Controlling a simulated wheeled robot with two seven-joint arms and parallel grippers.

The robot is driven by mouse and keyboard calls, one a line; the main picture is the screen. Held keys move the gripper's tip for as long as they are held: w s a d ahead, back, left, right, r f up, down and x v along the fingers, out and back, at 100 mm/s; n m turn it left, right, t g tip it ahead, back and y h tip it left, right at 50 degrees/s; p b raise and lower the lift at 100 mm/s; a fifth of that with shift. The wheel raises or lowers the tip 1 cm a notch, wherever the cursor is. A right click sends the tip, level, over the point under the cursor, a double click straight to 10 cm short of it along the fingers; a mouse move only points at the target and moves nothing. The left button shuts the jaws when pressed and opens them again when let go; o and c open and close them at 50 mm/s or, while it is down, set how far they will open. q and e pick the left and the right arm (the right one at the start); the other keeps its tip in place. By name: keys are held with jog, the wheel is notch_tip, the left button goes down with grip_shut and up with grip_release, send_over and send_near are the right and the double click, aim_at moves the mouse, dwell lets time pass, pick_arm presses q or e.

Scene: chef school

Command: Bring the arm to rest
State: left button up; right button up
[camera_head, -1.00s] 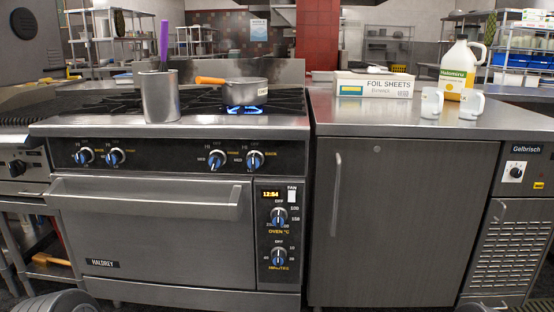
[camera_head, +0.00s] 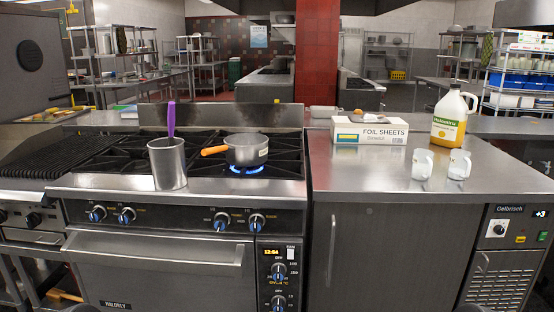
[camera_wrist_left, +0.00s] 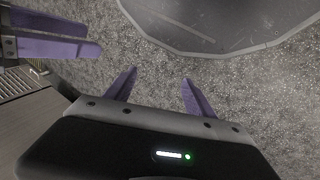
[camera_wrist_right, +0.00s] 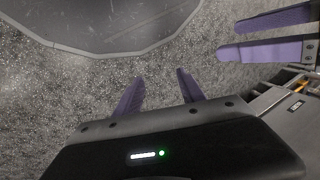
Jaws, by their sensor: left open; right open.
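My left gripper (camera_wrist_left: 160,92) shows in the left wrist view with its two purple fingers apart and nothing between them, over speckled grey floor. My right gripper (camera_wrist_right: 155,92) shows in the right wrist view, also open and empty over the floor. The purple fingers of my other gripper show at the upper left of the left wrist view and at the upper right of the right wrist view, so the two grippers are close to each other. Neither gripper is visible in the head view, and neither touches anything.
In the head view, a stove (camera_head: 180,250) holds a metal pot (camera_head: 167,165) and a saucepan (camera_head: 246,150) over a lit blue flame. On the counter (camera_head: 360,170) right of it stand a foil sheets box (camera_head: 370,131), a yellow-filled jug (camera_head: 452,118) and two white mugs (camera_head: 422,163).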

pick_arm(q)
notch_tip(320, 180, up, 12)
jog(key=s+p, duration=0.1)
jog(key=p, duration=0.7)
jog(key=shift+d+r+p, duration=0.15)
jog(key=shift+d+p, duration=0.15)
jog(key=shift+p, duration=0.05)
pick_arm(e)
notch_tip(320, 180, up, 12)
jog(key=s, duration=0.1)
jog(key=shift+a+r, duration=0.15)
jog(key=shift+a, duration=0.15)
